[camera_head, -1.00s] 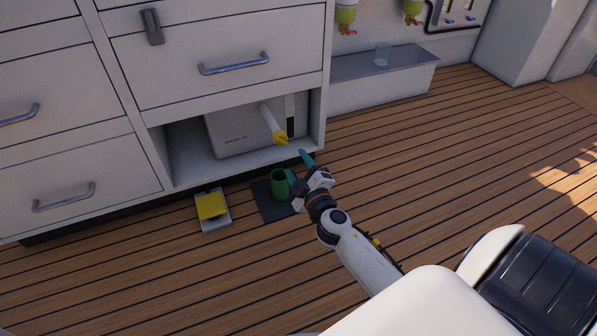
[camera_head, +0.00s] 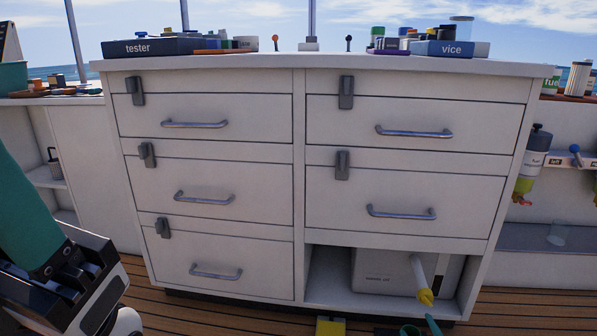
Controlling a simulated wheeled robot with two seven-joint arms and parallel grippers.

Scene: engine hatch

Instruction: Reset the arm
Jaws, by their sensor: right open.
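My left gripper (camera_head: 28,215) is large and close at the left edge, with one teal finger pointing up from a dark and white body. Its other finger is not visible, so its opening cannot be told.
A white drawer cabinet (camera_head: 299,175) fills the middle, with tester and vice boxes on top. Its open lower compartment holds a grey box (camera_head: 383,272) and a yellow-tipped white nozzle (camera_head: 423,280). A yellow pad (camera_head: 330,327) lies on the plank floor.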

